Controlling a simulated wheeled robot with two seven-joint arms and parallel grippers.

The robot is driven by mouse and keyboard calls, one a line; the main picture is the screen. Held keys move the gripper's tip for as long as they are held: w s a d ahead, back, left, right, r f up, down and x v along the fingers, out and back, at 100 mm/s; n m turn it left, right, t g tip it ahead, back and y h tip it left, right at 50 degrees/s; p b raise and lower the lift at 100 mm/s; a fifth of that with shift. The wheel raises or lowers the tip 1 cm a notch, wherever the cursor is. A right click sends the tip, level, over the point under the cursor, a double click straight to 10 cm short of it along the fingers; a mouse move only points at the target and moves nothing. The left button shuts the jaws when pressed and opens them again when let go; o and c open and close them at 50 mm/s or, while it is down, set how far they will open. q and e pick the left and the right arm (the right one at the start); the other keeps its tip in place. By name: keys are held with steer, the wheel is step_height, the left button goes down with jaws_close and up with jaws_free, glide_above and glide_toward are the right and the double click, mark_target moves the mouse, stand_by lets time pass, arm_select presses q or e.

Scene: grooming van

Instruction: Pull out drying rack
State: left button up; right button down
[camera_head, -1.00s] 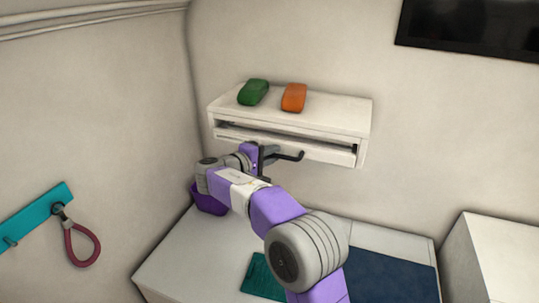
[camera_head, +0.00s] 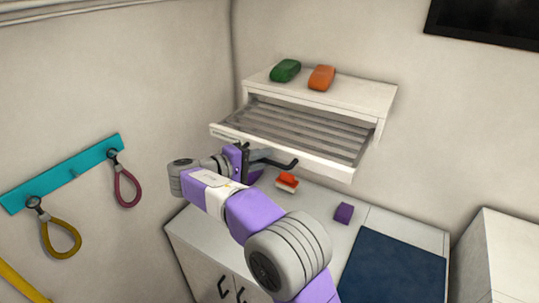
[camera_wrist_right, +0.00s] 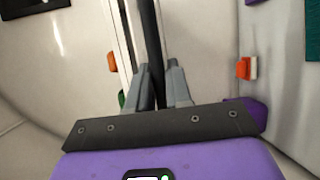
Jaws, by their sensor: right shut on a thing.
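The drying rack (camera_head: 300,130) is a slatted white tray, partly slid out toward me from the white wall housing (camera_head: 345,93). Its front panel (camera_head: 325,166) has a dark bar handle (camera_head: 284,164). My right gripper (camera_head: 248,160) is at the left part of that handle. In the right wrist view the gripper (camera_wrist_right: 162,82) is shut on the dark handle (camera_wrist_right: 148,35), which runs between the two grey fingers. The arm and gripper body hide part of the handle in the head view. My left gripper is not in view.
A green item (camera_head: 286,70) and an orange item (camera_head: 321,77) lie on the housing. Below are a counter (camera_head: 318,207), a red-and-white brush (camera_head: 287,182), a purple block (camera_head: 343,213) and a navy mat (camera_head: 392,272). A teal rail (camera_head: 60,175) with hanging loops is at left.

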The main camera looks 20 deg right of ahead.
stand_by(0.3)
steer(key=c, duration=1.4)
jaws_free()
steer(key=shift+s+d, duration=0.1)
steer(key=v, duration=0.7)
steer(key=shift+a, duration=0.3)
